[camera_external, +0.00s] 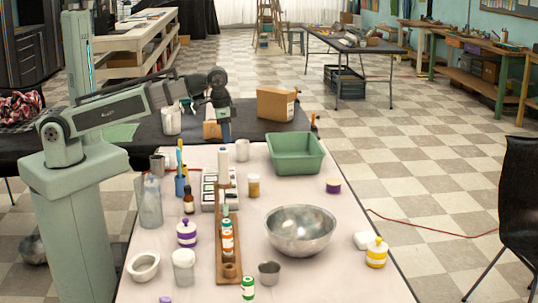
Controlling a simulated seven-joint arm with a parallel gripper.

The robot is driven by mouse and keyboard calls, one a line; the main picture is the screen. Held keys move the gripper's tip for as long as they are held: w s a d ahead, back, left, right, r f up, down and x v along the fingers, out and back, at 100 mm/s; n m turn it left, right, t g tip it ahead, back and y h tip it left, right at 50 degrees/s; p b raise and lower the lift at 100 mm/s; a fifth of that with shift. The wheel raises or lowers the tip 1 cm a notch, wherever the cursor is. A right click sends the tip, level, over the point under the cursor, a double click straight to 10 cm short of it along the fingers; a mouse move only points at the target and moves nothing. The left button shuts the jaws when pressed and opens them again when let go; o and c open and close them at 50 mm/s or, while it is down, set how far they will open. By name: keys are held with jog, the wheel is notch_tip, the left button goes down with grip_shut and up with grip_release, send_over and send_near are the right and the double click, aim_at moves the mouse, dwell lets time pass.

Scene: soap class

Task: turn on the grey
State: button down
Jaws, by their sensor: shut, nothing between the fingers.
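My gripper (224,136) points down at the far end of the pale table, beneath my outstretched arm. Its fingers are small in the picture and look closed, with nothing seen between them. A grey item with white panels (208,190) lies flat on the table, below the gripper in the picture. It may be the grey thing of the task, but I cannot make out a switch on it. I cannot tell whether the gripper touches anything.
Near the grey item stand a brown dropper bottle (188,202), an amber jar (253,186) and a blue cup (181,186). A green tub (296,153) and a metal bowl (301,230) stand to the right.

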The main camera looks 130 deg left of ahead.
aim_at(232, 176)
jog(key=shift+w+a+f, duration=0.2)
jog(key=shift+f, duration=1.85)
jog(key=shift+w+a+f, duration=0.15)
jog(key=shift+f, duration=1.95)
jog(key=shift+w+a+f, duration=0.2)
jog(key=shift+f, duration=1.85)
jog(key=shift+a+f, duration=0.1)
jog(key=shift+f, duration=0.35)
jog(key=shift+s+d, duration=0.1)
jog(key=shift+d, duration=0.1)
jog(key=shift+s+d, duration=0.55)
jog(key=shift+r, duration=0.2)
